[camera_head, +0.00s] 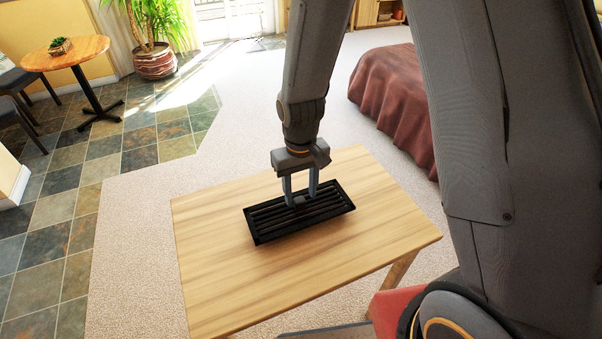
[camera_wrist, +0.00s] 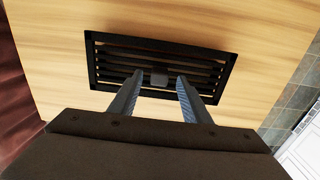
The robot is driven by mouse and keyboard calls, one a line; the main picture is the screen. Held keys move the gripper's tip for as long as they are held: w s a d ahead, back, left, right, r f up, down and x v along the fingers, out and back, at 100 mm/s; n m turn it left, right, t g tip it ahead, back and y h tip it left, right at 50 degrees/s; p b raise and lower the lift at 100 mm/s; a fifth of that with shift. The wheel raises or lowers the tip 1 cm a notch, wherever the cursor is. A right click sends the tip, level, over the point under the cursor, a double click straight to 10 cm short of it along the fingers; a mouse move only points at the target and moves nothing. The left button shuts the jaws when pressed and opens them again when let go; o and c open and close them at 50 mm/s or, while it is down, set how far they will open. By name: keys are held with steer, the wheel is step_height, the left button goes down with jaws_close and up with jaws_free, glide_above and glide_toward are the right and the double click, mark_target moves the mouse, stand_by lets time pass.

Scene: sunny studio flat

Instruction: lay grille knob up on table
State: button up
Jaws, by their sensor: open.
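The black slatted grille (camera_head: 273,223) lies flat on the light wooden table (camera_head: 215,275). In the wrist view the grille (camera_wrist: 113,67) shows its rectangular frame, its bars and a small dark grey knob (camera_wrist: 159,80) at its middle, facing up. My gripper (camera_head: 301,200) points down over the middle of the grille. In the wrist view its two fingers (camera_wrist: 158,78) are apart, one on each side of the knob, with gaps between them and it. The exact height of the fingertips over the bars is hard to tell.
The rest of the tabletop is clear. A bed with a reddish-brown cover (camera_head: 392,95) stands behind to the right. A round table (camera_head: 66,53), chairs and a potted plant (camera_head: 154,60) are at the far left, well away.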

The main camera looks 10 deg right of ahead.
step_height(320, 180, up, 8)
steer(key=b, duration=0.2)
steer(key=s+d+r+m+t, duration=0.2)
steer(key=s+d, duration=0.5)
steer(key=d, duration=0.5)
step_height(320, 180, up, 2)
steer(key=shift+d+m, duration=0.3)
steer(key=shift+m, duration=0.3)
steer(key=shift+g, duration=0.3)
step_height(320, 180, down, 5)
steer(key=b, duration=0.4)
steer(key=shift+b, duration=0.3)
